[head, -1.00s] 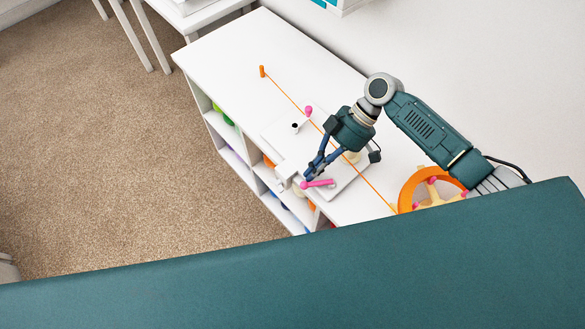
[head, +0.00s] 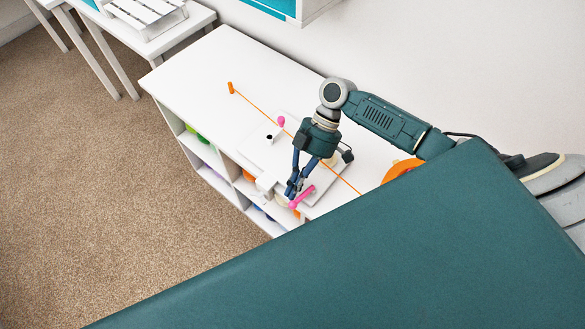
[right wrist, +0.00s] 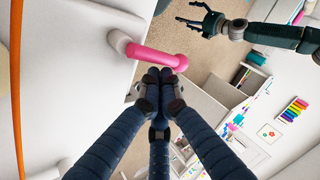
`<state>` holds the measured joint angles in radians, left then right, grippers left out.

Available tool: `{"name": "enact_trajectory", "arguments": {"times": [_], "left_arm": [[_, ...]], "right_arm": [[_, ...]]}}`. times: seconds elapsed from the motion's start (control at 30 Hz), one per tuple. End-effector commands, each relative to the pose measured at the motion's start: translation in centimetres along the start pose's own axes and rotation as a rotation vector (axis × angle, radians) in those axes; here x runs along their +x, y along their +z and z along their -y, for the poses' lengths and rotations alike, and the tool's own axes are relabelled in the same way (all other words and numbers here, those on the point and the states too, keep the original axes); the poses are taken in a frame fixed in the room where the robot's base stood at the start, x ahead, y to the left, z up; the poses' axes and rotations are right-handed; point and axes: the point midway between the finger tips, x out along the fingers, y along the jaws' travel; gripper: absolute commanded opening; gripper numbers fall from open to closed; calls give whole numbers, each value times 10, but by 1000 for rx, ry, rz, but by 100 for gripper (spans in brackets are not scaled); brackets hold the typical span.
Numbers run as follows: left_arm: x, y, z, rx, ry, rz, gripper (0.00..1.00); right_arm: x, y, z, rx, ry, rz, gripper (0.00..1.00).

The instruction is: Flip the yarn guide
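I take the yarn guide to be the pink bar (head: 304,196) on a white pivot at the front edge of the white board (head: 330,184). In the right wrist view the pink bar (right wrist: 158,59) lies just beyond my fingertips, with its white pivot at its left end. My right gripper (head: 291,191) points down beside the bar. In the right wrist view my right gripper (right wrist: 160,76) has its fingertips together, close to the bar's side; I cannot tell if they touch it. My left gripper (right wrist: 187,12) shows there with fingers spread, away from the cabinet.
Orange yarn (head: 262,112) runs from an orange post (head: 231,87) across the white cabinet top (head: 203,66) toward an orange wheel (head: 400,171). A pink-topped peg (head: 281,121) and a black-topped peg (head: 269,137) stand on the board. The cabinet top's far left is clear.

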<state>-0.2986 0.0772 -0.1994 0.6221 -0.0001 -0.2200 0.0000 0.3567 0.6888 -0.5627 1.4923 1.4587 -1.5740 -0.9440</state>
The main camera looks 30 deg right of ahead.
Motion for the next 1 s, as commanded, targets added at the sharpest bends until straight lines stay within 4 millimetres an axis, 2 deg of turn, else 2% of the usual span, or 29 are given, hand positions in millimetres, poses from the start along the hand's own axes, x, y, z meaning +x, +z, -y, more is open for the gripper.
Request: {"name": "enact_trajectory", "arguments": {"times": [0.53, 0.87, 1.0], "left_arm": [[-1, 1, 1, 2, -1, 1, 89], [-2, 5, 5, 3, -5, 7, 89], [-2, 6, 4, 2, -5, 8, 89]], "right_arm": [[-2, 3, 0, 1, 0, 0, 0], [-8, 15, 2, 1, 0, 1, 0], [-18, 15, 1, 1, 3, 1, 0]]}}
